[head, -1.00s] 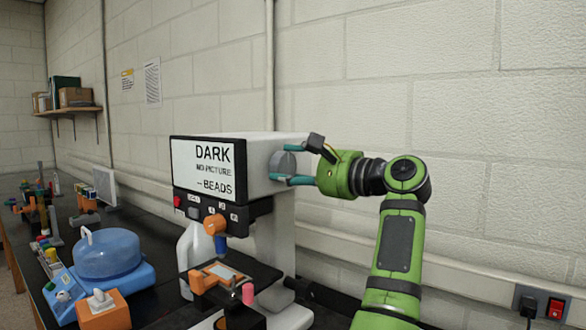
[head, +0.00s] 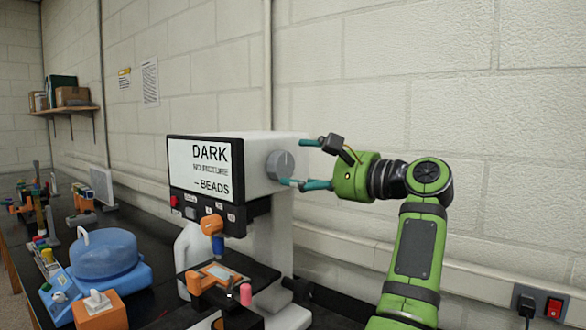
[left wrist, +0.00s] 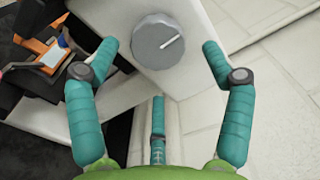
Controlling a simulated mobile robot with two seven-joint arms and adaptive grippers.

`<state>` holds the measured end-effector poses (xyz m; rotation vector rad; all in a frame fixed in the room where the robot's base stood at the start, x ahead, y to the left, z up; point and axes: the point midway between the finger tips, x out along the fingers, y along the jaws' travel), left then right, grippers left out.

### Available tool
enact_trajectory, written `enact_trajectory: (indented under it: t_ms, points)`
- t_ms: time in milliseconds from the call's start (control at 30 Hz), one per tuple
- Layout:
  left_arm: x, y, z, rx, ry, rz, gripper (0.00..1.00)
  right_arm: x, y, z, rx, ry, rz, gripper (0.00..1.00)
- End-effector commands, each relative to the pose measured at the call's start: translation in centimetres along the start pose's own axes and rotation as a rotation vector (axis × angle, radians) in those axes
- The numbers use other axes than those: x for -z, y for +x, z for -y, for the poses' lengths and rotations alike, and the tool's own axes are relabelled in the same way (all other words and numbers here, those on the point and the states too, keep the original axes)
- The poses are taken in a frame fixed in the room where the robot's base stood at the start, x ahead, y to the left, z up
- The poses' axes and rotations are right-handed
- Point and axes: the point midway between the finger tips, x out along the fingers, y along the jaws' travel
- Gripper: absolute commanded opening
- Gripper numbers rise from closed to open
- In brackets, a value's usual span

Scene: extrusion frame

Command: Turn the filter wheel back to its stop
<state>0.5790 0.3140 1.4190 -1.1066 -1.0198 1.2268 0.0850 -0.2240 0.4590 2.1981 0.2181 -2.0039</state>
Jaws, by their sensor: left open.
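The filter wheel (head: 281,165) is a grey round knob on the right side of the white microscope-like machine (head: 260,150). In the left wrist view the filter wheel (left wrist: 152,46) shows whole, with a white mark line pointing to the upper right. My left gripper (head: 299,163) is open, its teal fingers pointing at the wheel from the right, with nothing held. In the left wrist view the fingertips of my left gripper (left wrist: 160,46) stand apart on either side of the wheel, not touching it. The machine's screen (head: 199,168) reads "DARK", "NO PICTURE" and "BEADS". My right gripper is not in view.
An orange-clipped stage (head: 215,278) sits under the machine's blue-tipped nosepiece. A blue domed device (head: 105,257) and an orange tissue box (head: 98,310) stand left on the dark bench. The block wall (head: 400,90) runs close behind; a red switch (head: 555,308) is low right.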

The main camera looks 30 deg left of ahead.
Motion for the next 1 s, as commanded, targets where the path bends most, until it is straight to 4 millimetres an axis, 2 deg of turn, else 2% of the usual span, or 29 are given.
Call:
enact_trajectory:
  t_ms: [33, 200, 400, 567, 1000]
  points:
    - [0.1, -1.3, 0.1, 0.004, 0.0, -0.004, 0.81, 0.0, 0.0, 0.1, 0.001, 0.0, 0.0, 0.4]
    - [0.1, -4.8, 0.1, 0.005, 0.0, -0.001, 0.81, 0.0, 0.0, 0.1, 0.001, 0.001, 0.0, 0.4]
    - [0.2, -7.6, 0.1, 0.003, -0.001, -0.002, 0.81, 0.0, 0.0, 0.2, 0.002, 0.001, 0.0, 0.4]
    - [0.2, -8.4, 0.0, 0.001, 0.001, -0.001, 0.81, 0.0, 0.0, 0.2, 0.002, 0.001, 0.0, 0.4]
    - [0.2, -8.5, 0.0, 0.0, 0.001, -0.001, 0.81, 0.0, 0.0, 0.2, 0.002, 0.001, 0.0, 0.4]
